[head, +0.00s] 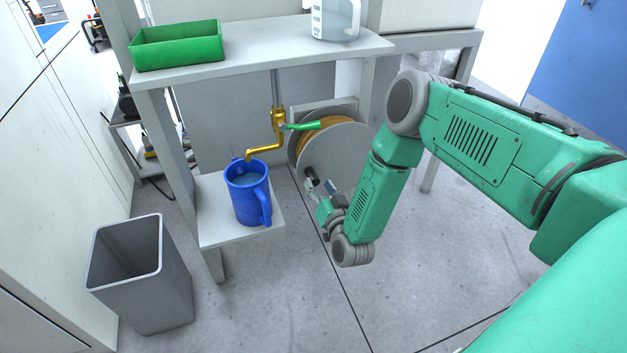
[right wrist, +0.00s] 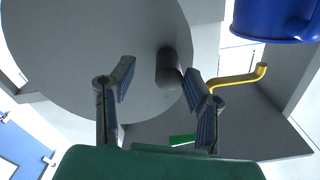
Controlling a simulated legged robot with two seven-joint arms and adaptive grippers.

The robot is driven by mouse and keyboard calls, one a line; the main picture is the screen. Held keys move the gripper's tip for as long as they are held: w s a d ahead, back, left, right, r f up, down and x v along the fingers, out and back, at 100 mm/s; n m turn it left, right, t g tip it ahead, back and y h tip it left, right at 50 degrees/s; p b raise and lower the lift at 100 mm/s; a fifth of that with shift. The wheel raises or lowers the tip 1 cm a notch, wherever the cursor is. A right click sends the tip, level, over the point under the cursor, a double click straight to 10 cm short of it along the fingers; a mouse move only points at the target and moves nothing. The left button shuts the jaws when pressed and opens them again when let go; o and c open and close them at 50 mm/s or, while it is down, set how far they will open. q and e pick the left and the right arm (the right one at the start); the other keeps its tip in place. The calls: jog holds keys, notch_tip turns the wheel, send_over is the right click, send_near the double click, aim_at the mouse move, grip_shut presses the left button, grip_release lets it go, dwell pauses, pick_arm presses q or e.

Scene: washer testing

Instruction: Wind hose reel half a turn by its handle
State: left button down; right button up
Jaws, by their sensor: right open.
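The hose reel (head: 345,155) is a grey disc with orange hose wound behind it, below the shelf. It fills the upper left of the right wrist view (right wrist: 80,60). Its handle is a short dark grey peg (head: 311,172) on the disc's face. My right gripper (head: 321,188) is open just in front of the handle. In the right wrist view the handle (right wrist: 171,68) appears between the two fingertips (right wrist: 158,70), closer to the right finger; I cannot tell if they touch. My left gripper is not in view.
A green tray (head: 178,47) and clear jug (head: 336,18) sit on the upper shelf. A grey bin (head: 140,280) stands at left.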

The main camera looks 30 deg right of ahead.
aim_at(313, 177)
jog(key=x, duration=0.3)
jog(key=shift+w+a+b, duration=0.25)
jog(key=shift+b, duration=0.05)
jog(key=shift+w+a+r, duration=0.25)
jog(key=shift+a, duration=0.15)
jog(key=shift+d+f, duration=0.1)
jog(key=shift+d, duration=0.2)
jog(key=c, duration=0.3)
jog(key=shift+d, duration=0.15)
grip_shut()
jog(key=shift+d+f, duration=0.1)
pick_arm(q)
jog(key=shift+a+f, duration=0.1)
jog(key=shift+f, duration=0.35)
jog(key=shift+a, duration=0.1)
